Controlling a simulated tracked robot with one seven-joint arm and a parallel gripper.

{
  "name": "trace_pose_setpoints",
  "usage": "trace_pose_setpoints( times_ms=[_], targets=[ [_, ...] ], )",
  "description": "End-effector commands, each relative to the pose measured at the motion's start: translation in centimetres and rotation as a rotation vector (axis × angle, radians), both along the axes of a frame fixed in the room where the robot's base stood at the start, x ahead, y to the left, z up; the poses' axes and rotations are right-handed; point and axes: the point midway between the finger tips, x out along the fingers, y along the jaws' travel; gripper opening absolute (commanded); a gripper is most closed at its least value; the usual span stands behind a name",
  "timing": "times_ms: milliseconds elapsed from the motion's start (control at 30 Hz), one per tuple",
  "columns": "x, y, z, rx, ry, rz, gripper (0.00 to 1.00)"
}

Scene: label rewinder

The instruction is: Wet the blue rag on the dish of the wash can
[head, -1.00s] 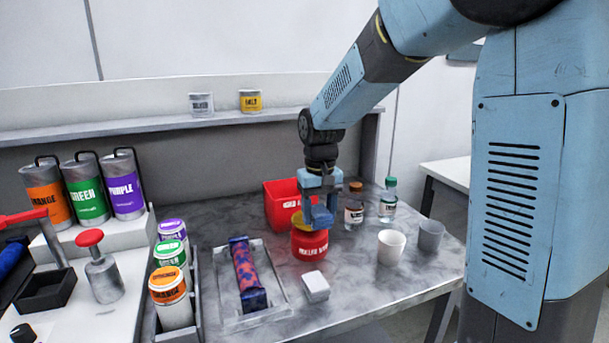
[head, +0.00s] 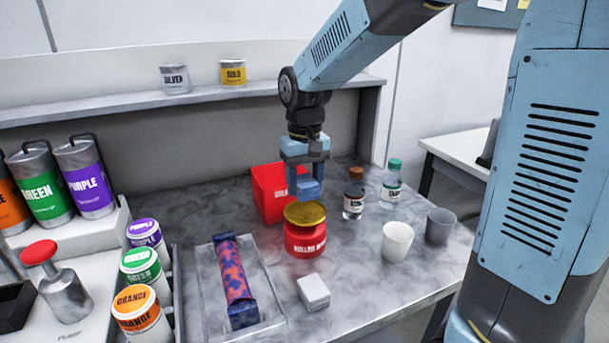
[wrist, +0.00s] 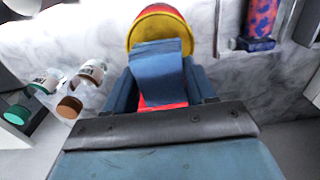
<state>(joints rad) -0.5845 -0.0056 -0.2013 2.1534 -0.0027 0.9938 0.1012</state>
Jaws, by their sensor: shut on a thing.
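The wash can (head: 306,243) is a red can with a yellow dish (head: 304,214) on top, standing upright on the grey bench. The dish also shows in the wrist view (wrist: 146,24). My gripper (head: 305,165) is shut on the blue rag (head: 308,189), which hangs below the fingers. In the head view the rag is above and just behind the dish, apparently clear of it. In the wrist view the rag (wrist: 158,72) sticks out between the fingers and overlaps the dish's near edge. I cannot tell whether the rag is wet.
A red bin (head: 268,195) stands behind the can. A brown-capped bottle (head: 354,200), a green-capped bottle (head: 391,187) and two cups (head: 397,241) (head: 439,226) are to the right. A white block (head: 313,291) and a tray (head: 210,300) with a patterned roller (head: 236,281) are in front and left.

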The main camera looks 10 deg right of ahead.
Motion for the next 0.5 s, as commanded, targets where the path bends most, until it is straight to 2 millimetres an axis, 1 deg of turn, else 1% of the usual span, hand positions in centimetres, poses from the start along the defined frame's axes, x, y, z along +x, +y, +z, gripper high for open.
trace_pose_setpoints(
  times_ms=[33,300,500],
  targets=[
    [-0.1,0.0,-0.6,-0.002,0.004,0.000,0.31],
    [0.0,0.0,-3.0,-0.001,0.003,0.000,0.31],
    [0.0,0.0,-4.0,0.000,0.001,0.000,0.31]
  ],
)
